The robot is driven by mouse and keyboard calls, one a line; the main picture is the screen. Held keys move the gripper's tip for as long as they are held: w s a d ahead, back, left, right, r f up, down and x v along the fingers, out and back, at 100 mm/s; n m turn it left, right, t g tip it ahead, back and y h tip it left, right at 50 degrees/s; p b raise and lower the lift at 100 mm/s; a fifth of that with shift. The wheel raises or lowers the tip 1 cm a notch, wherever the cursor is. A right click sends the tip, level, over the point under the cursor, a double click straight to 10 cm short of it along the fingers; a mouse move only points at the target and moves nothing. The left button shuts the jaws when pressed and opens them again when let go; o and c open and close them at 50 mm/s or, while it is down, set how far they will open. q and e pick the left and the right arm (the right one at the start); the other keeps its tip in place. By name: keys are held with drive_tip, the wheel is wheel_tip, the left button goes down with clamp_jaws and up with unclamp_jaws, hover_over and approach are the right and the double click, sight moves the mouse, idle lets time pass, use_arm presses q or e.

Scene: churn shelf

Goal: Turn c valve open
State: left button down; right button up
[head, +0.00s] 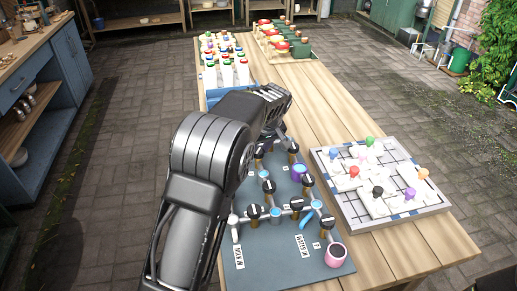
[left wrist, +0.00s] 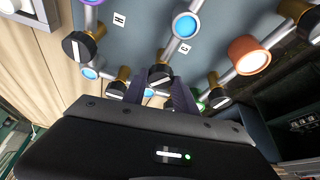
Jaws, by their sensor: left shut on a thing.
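A grey-blue board (head: 275,250) on the wooden table carries grey pipes, brass stems and several black valve knobs, such as one in front (head: 296,204). My left arm covers the board's far left part in the head view. In the left wrist view, the dark fingers of my left gripper (left wrist: 158,96) are around a black valve knob (left wrist: 160,74) with a white line, and are shut on it. My right gripper is not in view.
A white tiled board (head: 375,180) with coloured pegs lies right of the valve board. A pink-rimmed cup (head: 335,253) sits at the valve board's front right. The table's middle is clear.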

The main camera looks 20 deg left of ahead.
use_arm(q)
drive_tip(key=n+g, duration=0.1)
drive_tip(key=n, duration=0.1)
drive_tip(key=shift+w+n+y, duration=0.1)
drive_tip(key=shift+n+y, duration=0.2)
drive_tip(key=shift+n, duration=0.1)
drive_tip(key=shift+d+n+g+y+p, duration=0.15)
drive_tip(key=shift+n+g+p, duration=0.25)
drive_tip(key=shift+n, duration=0.6)
drive_tip(key=shift+a+n+g+y+p, duration=0.15)
drive_tip(key=shift+n+g+p, duration=0.25)
drive_tip(key=shift+n, duration=0.6)
drive_tip(key=shift+d, duration=0.1)
drive_tip(key=c, duration=1)
unclamp_jaws()
drive_tip(key=v, duration=0.7)
drive_tip(key=shift+r+b, duration=0.4)
drive_tip(key=shift+b, duration=0.05)
